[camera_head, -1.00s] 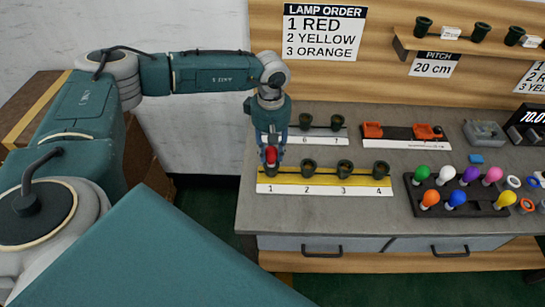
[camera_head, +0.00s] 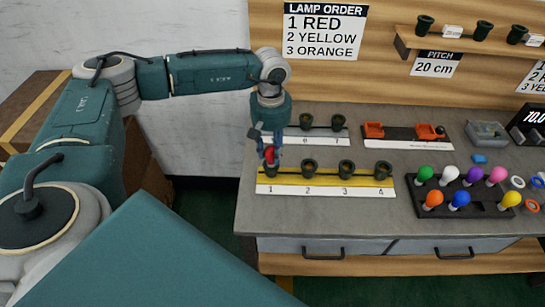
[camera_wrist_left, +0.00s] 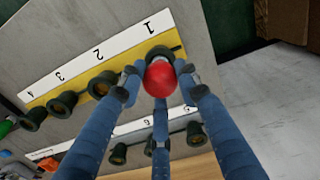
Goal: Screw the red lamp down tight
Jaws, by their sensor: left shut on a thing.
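The red lamp (camera_head: 269,154) is at socket 1, at the left end of the yellow strip (camera_head: 330,178). My left gripper (camera_head: 268,150) points down with its fingers closed around the lamp. In the left wrist view the red lamp (camera_wrist_left: 159,79) sits between the blue fingertips, over the dark socket 1 (camera_wrist_left: 160,53). How deep the lamp sits in the socket is hidden by the fingers and the lamp itself. My right gripper is not in view.
Sockets 2 (camera_head: 309,167), 3 (camera_head: 346,168) and 4 (camera_head: 382,169) stand empty to the right. A second strip with sockets 6 and 7 (camera_head: 337,122) lies behind. A black tray (camera_head: 480,211) holds several coloured lamps. A sign (camera_head: 324,31) gives the order red, yellow, orange.

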